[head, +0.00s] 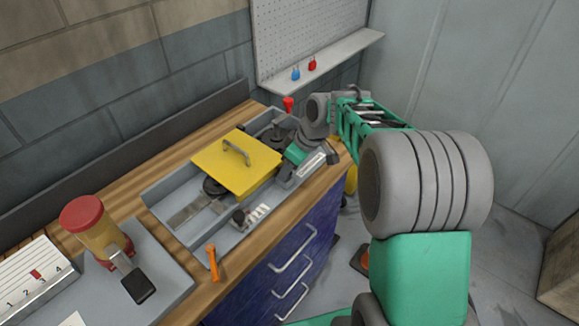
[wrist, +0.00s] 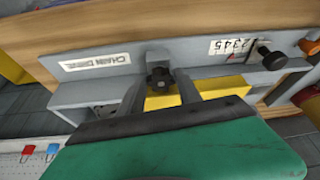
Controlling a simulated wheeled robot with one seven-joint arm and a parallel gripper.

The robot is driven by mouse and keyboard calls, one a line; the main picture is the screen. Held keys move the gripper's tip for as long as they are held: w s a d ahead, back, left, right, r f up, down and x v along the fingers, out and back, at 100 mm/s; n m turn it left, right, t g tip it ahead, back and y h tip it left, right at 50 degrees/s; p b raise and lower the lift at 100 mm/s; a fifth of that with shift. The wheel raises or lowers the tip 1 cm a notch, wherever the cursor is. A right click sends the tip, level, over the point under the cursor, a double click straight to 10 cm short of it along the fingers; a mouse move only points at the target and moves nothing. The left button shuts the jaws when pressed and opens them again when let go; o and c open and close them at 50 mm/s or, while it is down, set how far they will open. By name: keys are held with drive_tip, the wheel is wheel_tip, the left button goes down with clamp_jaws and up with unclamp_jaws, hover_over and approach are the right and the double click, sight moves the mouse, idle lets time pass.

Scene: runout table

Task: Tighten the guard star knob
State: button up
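The guard star knob (wrist: 160,79) is a small dark lobed knob in the wrist view, on the grey frame beside the chain drive label (wrist: 95,62). My gripper (wrist: 160,75) is open, with one finger to each side of the knob; a gap shows on both sides. I cannot tell how deep the fingers reach around it. In the head view my gripper (head: 290,152) is at the right side of the yellow guard (head: 236,165), which lies flat over the grey tray (head: 165,195). The star knob is hidden there behind my gripper.
A black knob (head: 238,216) and number scale (head: 258,214) are on the tray's front edge, with an orange handle (head: 213,262) nearby. A red-topped lever (head: 288,104) stands behind my gripper. Padlocks (head: 296,73) hang at the wall shelf.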

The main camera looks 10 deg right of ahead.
clamp_jaws()
drive_tip(key=shift+m, duration=0.3)
drive_tip(key=m+b, duration=0.2)
drive_tip(key=m+t+h, duration=0.1)
drive_tip(key=shift+s+a+f+b, duration=0.15)
drive_tip(key=shift+a+b, duration=0.1)
drive_tip(key=shift+b, duration=0.15)
drive_tip(key=shift+a+r+m+h+b, duration=0.1)
drive_tip(key=shift+m+h+b, duration=0.3)
drive_tip(key=shift+m, duration=0.55)
drive_tip(key=shift+a+r+m+h+b, duration=0.1)
drive_tip(key=shift+m+h+b, duration=0.25)
drive_tip(key=shift+m, duration=0.6)
drive_tip(key=shift+o, duration=2.4)
unclamp_jaws()
